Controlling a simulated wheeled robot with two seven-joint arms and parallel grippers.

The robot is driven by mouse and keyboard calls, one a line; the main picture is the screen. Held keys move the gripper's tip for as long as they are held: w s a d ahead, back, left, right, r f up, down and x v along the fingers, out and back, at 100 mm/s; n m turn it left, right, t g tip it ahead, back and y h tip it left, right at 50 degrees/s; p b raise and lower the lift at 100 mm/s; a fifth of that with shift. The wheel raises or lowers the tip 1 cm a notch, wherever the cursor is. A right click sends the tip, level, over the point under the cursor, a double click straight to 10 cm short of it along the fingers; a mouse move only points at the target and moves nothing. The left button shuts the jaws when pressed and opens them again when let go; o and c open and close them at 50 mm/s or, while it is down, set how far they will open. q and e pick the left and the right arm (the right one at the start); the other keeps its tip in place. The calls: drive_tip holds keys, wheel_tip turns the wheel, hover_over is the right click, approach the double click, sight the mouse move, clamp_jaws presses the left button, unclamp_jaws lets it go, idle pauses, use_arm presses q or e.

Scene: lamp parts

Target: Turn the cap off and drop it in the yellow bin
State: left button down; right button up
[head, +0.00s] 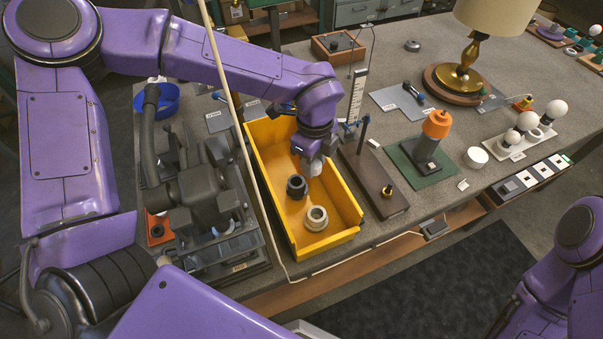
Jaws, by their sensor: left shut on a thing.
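The yellow bin (346,208) stands on the grey workbench in the middle of the view. My left gripper (313,167) points down over the inside of the bin. It is shut on a small pale part, mostly hidden by the fingers; I cannot tell for sure that it is the cap. A black ring-shaped part (296,187) and a cream ring-shaped part (316,218) show in the bin, just below the gripper.
Dark machinery (205,195) stands close left of the bin. A brown stand (372,185) with an upright post is close to its right. A brass lamp (458,75), white bulbs (513,137) and a white round piece (476,157) sit further right.

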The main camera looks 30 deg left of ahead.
use_arm(q)
drive_tip(key=s+f+m+p, duration=0.1)
drive_tip(key=s+m+p, duration=0.1)
drive_tip(key=s+m, duration=0.4)
hover_over(306, 209)
drive_tip(key=w, duration=0.1)
wheel_tip(306, 209, down, 7)
drive_tip(key=shift+r+p, duration=0.15)
drive_tip(key=shift+p, duration=0.15)
drive_tip(key=f, duration=0.2)
drive_tip(key=s+f+p, duration=0.1)
drive_tip(key=f, duration=0.1)
drive_tip(key=shift+s, duration=0.2)
drive_tip(key=shift+w+f, duration=0.15)
drive_tip(key=shift+w, duration=0.2)
drive_tip(key=c, duration=0.7)
unclamp_jaws()
drive_tip(key=shift+c, duration=0.2)
drive_tip(key=shift+s, duration=0.15)
drive_tip(key=shift+r, duration=0.4)
wheel_tip(306, 209, up, 11)
drive_tip(key=b, duration=0.3)
drive_tip(key=shift+r, duration=0.2)
use_arm(e)
drive_tip(key=shift+s+r, duration=1)
drive_tip(key=shift+s, duration=0.05)
